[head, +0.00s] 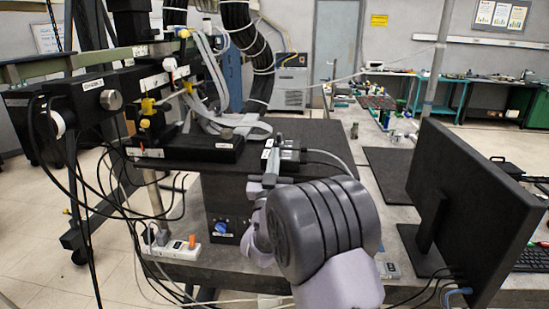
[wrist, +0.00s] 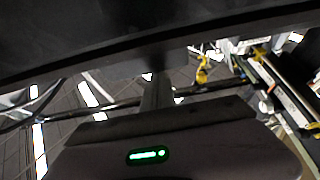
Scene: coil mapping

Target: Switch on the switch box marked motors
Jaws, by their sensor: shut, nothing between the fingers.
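A dark box with a blue knob (head: 221,227) stands low on the table, left of my arm in the head view. It bears small labels that I cannot read, so I cannot tell if it is the one marked motors. A white power strip (head: 174,249) with an orange switch lies left of it. My gripper (head: 270,165) is partly hidden behind my grey wrist, near the front edge of the black platform. In the wrist view its fingers (wrist: 157,92) are together and empty, pointing at a dark surface that fills the top.
A black monitor (head: 470,205) stands close on the right. Black apparatus with cables (head: 120,100) fills the left. A small device with cables (head: 287,155) sits at the platform's front edge, beside my gripper. Loose cables hang on the left.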

